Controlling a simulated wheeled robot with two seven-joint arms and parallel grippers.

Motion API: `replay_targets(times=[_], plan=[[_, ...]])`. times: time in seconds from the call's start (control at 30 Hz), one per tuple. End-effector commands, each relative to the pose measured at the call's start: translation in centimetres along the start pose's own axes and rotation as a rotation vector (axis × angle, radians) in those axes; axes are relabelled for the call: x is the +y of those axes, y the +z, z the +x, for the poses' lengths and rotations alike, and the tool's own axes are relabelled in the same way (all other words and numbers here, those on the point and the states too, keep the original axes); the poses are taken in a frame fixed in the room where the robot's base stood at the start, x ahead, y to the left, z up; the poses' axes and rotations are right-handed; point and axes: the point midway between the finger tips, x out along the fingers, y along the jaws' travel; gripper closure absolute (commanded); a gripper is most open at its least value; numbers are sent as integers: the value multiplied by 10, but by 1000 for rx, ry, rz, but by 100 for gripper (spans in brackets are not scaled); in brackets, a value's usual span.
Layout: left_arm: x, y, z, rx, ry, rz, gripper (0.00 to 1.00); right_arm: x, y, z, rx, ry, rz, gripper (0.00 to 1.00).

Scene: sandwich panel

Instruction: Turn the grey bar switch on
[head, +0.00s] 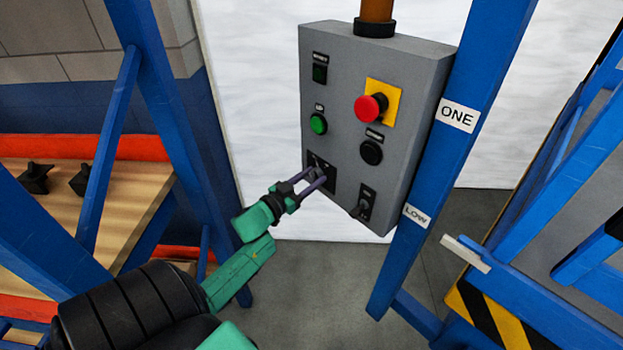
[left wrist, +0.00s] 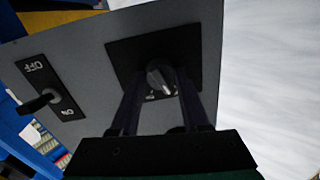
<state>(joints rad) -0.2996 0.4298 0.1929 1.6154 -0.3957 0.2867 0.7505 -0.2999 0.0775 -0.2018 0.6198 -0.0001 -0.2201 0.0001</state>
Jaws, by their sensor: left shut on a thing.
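The grey control panel (head: 340,75) stands in the middle of the head view. At its lower left is a square black plate (head: 327,188), which the left wrist view also shows (left wrist: 122,52), with a grey bar switch (left wrist: 161,76) at its centre. My left gripper (head: 316,176) reaches this plate from the lower left. In the left wrist view its two dark fingers (left wrist: 160,88) are shut on the bar switch, one on each side. The fingers partly hide the knob and the lettering below it. My right gripper is not in view.
A black toggle switch (head: 365,204) with OFF and ON marks sits right of the plate. Above are a green button (head: 318,123), a red mushroom button (head: 370,108) and a black button (head: 371,152). A blue post (head: 478,70) flanks the panel's right side.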

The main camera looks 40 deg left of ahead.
Motion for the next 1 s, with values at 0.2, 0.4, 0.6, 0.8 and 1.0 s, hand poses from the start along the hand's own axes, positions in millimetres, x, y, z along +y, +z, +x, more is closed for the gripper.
replay_targets(times=[0.2, 0.4, 0.6, 0.8, 1.0], plan=[[1, 4, 0, 11, 1, 176, 100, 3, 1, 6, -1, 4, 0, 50], [0, 5, 0, 25, 1, 367, 100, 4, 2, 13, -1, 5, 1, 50], [1, 6, 0, 40, 3, 553, 100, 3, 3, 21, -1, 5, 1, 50], [0, 6, 0, 52, 3, 712, 100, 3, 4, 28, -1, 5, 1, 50], [0, 5, 0, 61, 4, 827, 100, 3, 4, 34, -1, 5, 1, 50]])
